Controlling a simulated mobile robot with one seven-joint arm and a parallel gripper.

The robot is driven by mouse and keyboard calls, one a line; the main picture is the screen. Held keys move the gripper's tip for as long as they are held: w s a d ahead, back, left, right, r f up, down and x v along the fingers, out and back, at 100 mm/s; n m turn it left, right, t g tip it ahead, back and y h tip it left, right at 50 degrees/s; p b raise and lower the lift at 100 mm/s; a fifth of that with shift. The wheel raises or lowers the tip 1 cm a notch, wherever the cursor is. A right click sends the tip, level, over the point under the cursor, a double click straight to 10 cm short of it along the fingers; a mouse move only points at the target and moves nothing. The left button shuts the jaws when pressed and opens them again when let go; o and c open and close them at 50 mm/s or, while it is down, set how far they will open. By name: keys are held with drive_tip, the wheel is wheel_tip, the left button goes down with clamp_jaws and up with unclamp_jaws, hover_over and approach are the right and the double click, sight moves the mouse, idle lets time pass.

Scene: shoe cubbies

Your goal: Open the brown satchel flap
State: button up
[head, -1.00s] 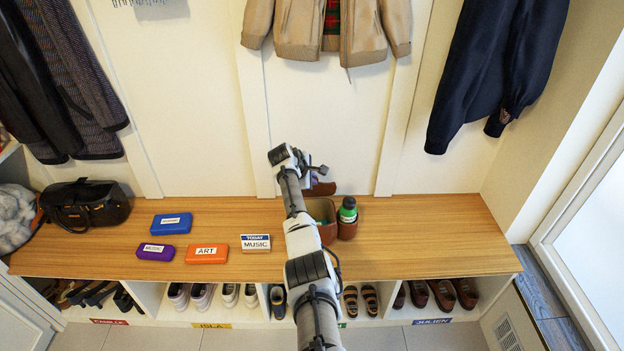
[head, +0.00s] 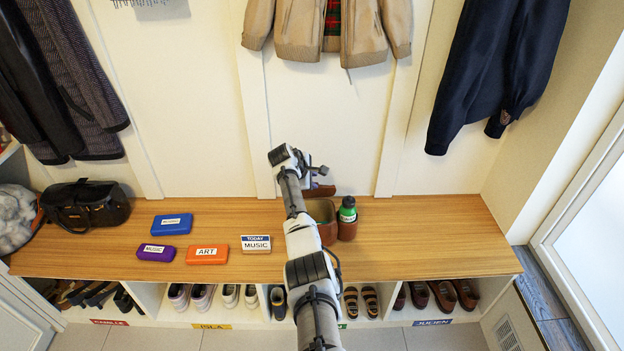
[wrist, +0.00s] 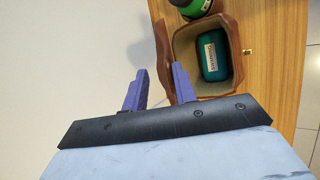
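The brown satchel (head: 326,234) stands on the wooden bench, mostly behind my arm in the head view. In the wrist view the satchel (wrist: 247,72) is open at the top, and a teal labelled case (wrist: 214,58) lies inside. Its brown flap (head: 319,190) is raised at the wall side, and the flap edge (wrist: 163,50) shows beside my fingers. A green bottle (head: 348,209) stands at the satchel's right.
A black bag (head: 86,205) is farther left. Coats hang above. The bench's right end is clear.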

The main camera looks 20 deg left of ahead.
drive_tip(key=shift+r, duration=0.1)
drive_tip(key=w+a+r+p+v, duration=0.1)
drive_tip(key=w+p+v, duration=0.1)
drive_tip(key=p+v, duration=0.6)
drive_tip(key=w+v, duration=0.1)
drive_tip(key=v, duration=0.6)
drive_tip(key=shift+s+r, duration=0.2)
drive_tip(key=shift+r, duration=0.35)
idle(0.5)
idle(0.4)
drive_tip(key=b+v, duration=0.3)
drive_tip(key=v, duration=1)
drive_tip(key=shift+s+r, duration=0.2)
drive_tip(key=shift+r, duration=0.15)
